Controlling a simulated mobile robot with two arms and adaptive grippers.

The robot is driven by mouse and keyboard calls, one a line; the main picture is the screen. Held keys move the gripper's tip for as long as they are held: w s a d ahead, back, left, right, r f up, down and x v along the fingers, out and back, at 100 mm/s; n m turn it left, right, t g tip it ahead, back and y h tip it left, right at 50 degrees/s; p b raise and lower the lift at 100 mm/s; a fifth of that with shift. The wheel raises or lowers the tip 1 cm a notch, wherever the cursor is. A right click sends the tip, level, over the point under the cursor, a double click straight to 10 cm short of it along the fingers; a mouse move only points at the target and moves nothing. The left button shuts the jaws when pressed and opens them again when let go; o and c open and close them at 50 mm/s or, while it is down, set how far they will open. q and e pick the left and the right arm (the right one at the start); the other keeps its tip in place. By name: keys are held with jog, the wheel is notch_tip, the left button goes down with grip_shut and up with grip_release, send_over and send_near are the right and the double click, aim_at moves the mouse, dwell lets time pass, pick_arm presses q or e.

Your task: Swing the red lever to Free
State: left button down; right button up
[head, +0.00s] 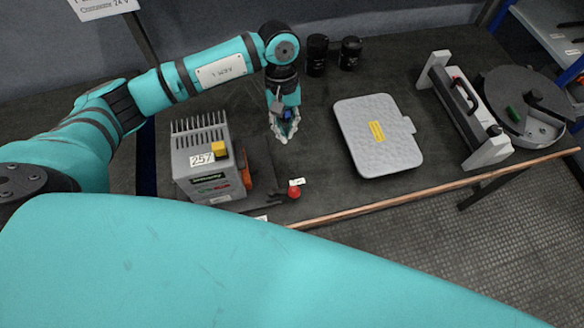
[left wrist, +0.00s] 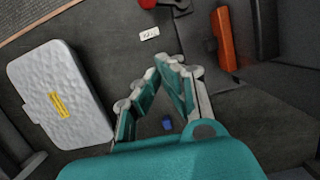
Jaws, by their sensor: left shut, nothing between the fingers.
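The red lever's round red knob (head: 294,191) is at the front edge of the dark table, at the end of a dark bar beside the grey finned unit (head: 207,160). A small white label (head: 297,182) lies by the knob. In the left wrist view red parts of the lever (left wrist: 148,3) show at the top edge, with the label (left wrist: 149,33) below. My left gripper (head: 284,137) is shut and empty, above the table, behind the knob and apart from it. Its fingertips (left wrist: 178,68) also show in the left wrist view. The lever's Free mark is not readable. My right gripper is not in view.
The unit carries a yellow block (head: 218,148) and an orange part (head: 246,170). A grey case (head: 378,135) lies right of my gripper. Two black cylinders (head: 317,55) stand behind. A handled frame (head: 465,105) and a round grey tray (head: 525,130) are at right.

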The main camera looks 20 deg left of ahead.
aim_at(286, 192)
pick_arm(q)
jog(key=shift+f, duration=0.1)
jog(key=p+x, duration=0.1)
jog(key=x, duration=0.4)
jog(key=p+x, duration=0.2)
jog(key=x, duration=0.3)
jog(key=shift+s+d, duration=0.2)
jog(key=shift+d, duration=0.05)
jog(key=shift+s+d+r+p, duration=0.15)
jog(key=shift+s+d+p, duration=0.15)
jog(key=shift+s+p, duration=0.2)
jog(key=shift+s+d+r+p, duration=0.1)
jog(key=shift+s+d+p, duration=0.2)
jog(key=shift+s+p, duration=0.2)
jog(key=shift+s+d+f, duration=0.1)
jog(key=shift+s+d, duration=0.25)
jog(key=shift+s, duration=0.15)
jog(key=shift+a+f, duration=0.1)
